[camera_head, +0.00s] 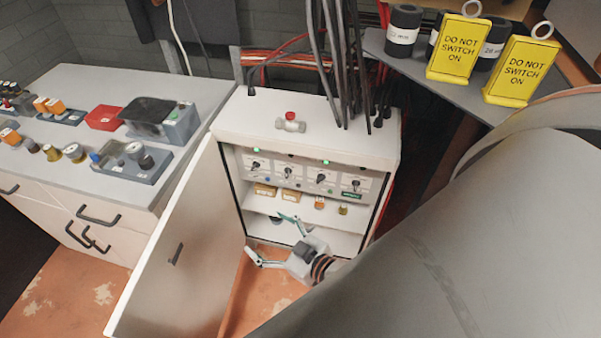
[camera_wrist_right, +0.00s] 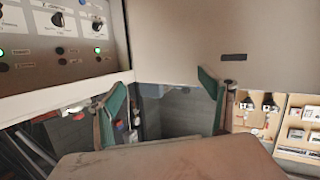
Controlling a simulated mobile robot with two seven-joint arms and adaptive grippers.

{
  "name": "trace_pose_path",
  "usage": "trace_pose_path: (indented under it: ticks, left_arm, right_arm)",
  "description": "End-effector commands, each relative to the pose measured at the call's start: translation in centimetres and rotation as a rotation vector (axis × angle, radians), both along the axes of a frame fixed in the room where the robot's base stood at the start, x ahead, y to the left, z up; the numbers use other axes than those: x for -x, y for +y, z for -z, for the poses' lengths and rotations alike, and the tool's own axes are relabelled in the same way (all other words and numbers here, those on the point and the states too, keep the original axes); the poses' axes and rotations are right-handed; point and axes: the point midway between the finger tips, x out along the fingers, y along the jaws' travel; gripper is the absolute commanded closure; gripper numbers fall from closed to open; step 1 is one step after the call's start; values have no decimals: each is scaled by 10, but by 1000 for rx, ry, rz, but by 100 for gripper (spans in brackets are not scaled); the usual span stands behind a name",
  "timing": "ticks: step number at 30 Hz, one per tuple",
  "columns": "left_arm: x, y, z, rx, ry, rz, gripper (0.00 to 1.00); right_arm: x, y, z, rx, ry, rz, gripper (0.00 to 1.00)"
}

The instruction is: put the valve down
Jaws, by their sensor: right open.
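A small silver valve with a red cap (camera_head: 290,123) rests on top of the white cabinet (camera_head: 360,140). My right gripper (camera_head: 267,238) is open and empty, low in front of the cabinet's opening and well below the valve. Its two spread fingers also show in the right wrist view (camera_wrist_right: 160,100), with nothing between them. The valve does not show in the right wrist view. My left gripper is not in view.
The cabinet door (camera_head: 175,250) stands open to the left. Inside are a switch panel (camera_head: 305,172) and a shelf with small parts. Black cables (camera_head: 335,60) rise behind the valve. A workbench (camera_head: 75,85) with trays stands left. Yellow signs (camera_head: 520,70) stand on a grey shelf.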

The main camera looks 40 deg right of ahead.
Motion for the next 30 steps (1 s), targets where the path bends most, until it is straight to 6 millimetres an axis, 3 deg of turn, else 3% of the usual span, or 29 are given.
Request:
trace_pose_path:
  ticks: [1, 3, 6, 9, 25, 26, 27, 28, 30]
  left_arm:
    - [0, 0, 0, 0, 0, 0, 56]
    - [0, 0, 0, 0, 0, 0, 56]
    - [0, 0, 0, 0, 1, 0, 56]
    - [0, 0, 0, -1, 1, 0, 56]
    - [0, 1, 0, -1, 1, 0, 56]
    - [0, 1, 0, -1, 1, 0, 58]
    - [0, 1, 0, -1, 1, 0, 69]
    - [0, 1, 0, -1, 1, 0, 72]
    - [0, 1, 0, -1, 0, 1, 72]
  right_arm:
    - [23, -6, 28, 27, 99, -3, 20]
    - [48, -16, 59, 56, 212, 6, 20]
    - [75, -29, 85, 88, 319, 29, 20]
    - [88, -37, 98, 105, 371, 46, 20]
    - [90, -38, 100, 106, 380, 50, 20]
    - [90, -38, 100, 106, 380, 50, 22]
    - [90, -38, 100, 106, 380, 50, 33]
    - [90, -38, 100, 106, 380, 50, 41]
    - [89, -38, 100, 106, 380, 50, 59]
